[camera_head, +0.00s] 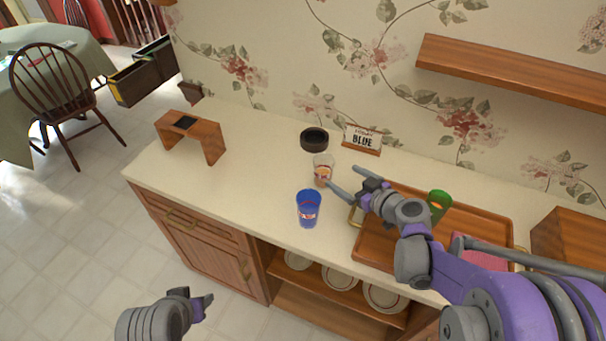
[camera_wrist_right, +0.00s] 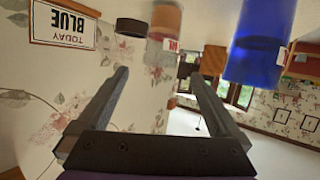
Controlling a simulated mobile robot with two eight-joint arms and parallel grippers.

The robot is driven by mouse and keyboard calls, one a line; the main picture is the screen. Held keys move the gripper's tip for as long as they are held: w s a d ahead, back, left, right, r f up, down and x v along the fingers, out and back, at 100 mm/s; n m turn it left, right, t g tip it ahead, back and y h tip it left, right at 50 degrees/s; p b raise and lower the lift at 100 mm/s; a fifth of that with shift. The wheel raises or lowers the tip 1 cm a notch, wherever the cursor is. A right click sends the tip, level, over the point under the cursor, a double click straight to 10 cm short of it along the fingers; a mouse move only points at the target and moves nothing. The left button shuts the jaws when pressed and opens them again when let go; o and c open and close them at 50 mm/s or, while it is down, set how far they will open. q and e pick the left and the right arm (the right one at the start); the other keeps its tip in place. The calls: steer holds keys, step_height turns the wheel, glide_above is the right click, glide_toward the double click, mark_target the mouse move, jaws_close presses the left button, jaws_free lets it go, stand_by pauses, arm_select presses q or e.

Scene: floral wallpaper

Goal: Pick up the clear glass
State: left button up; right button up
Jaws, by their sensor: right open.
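The clear glass (camera_head: 323,163) stands upright on the counter, with an orange-brown lower part and a label. In the right wrist view, which is upside down, the glass (camera_wrist_right: 166,18) is at the top, beyond the fingertips. My right gripper (camera_head: 343,179) is open and empty just right of the glass; its fingers (camera_wrist_right: 158,75) point toward it. I cannot tell whether a finger touches it. A blue glass (camera_head: 308,208) stands in front of the clear one; it also shows in the wrist view (camera_wrist_right: 258,50). My left gripper (camera_head: 201,304) is low, in front of the counter.
A dark round dish (camera_head: 314,138) and a "BLUE" sign (camera_head: 362,140) stand behind the clear glass. A wooden tray (camera_head: 376,243) with a green cup (camera_head: 439,205) is under my right arm. A wooden stand (camera_head: 196,133) is at left. The counter between stand and glasses is clear.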

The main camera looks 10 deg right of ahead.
mark_target(330, 168)
steer(key=shift+m, duration=0.4)
steer(key=x, duration=0.5)
steer(key=shift+a, duration=0.3)
steer(key=shift+w+a, duration=0.15)
steer(key=shift+w, duration=0.45)
steer(key=x, duration=0.4)
steer(key=shift+w, duration=0.2)
steer(key=shift+s+r, duration=0.1)
steer(key=shift+c, duration=0.4)
steer(key=c, duration=1.4)
step_height(330, 168, up, 9)
steer(key=p, duration=0.2)
arm_select(q)
steer(key=r, duration=0.1)
steer(key=w+r, duration=0.1)
steer(key=r, duration=0.1)
steer(key=shift+w+a, duration=0.15)
steer(key=shift+a, duration=0.1)
arm_select(e)
steer(key=s+f+m+t+h, duration=0.1)
steer(key=s+f, duration=0.4)
steer(key=s, duration=0.2)
steer(key=shift+d, duration=0.35)
